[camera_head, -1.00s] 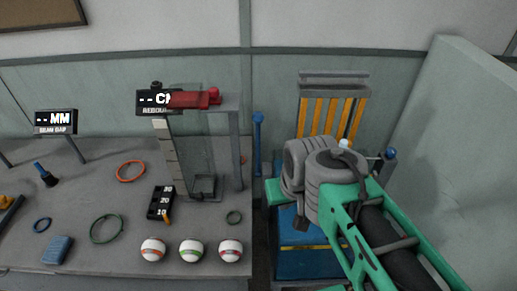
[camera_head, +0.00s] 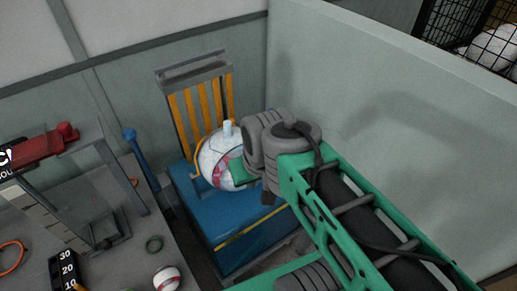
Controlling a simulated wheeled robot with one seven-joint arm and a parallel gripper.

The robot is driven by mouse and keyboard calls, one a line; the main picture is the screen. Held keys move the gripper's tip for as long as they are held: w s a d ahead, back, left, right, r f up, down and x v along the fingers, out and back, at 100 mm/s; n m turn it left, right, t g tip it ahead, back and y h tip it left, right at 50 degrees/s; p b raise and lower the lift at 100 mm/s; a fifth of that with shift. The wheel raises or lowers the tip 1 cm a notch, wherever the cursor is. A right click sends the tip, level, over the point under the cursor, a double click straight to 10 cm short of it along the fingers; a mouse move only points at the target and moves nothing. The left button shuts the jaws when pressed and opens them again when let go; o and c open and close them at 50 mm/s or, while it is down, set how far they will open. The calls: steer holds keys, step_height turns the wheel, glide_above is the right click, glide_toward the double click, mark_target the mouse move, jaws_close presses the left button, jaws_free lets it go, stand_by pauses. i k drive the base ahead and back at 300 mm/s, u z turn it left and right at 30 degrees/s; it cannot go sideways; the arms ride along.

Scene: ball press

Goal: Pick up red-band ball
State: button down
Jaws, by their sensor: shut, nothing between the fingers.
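One small white ball with red marking (camera_head: 167,279) sits on the grey table at the bottom edge, partly cut off. A large white ball with pink-red bands (camera_head: 215,160) rests on the blue press base against the yellow slats. My gripper (camera_head: 238,173) is shut with nothing held, at the right side of the large ball in the picture. It covers part of that ball; whether it touches cannot be told. The fingertips are not clearly visible.
The blue base (camera_head: 215,222) stands right of the grey table (camera_head: 92,198).

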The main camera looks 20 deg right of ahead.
mark_target(224, 144)
steer(key=u, duration=1.7)
steer(key=k, duration=1.25)
steer(key=u, duration=0.3)
steer(key=i, duration=0.5)
steer(key=u, duration=0.05)
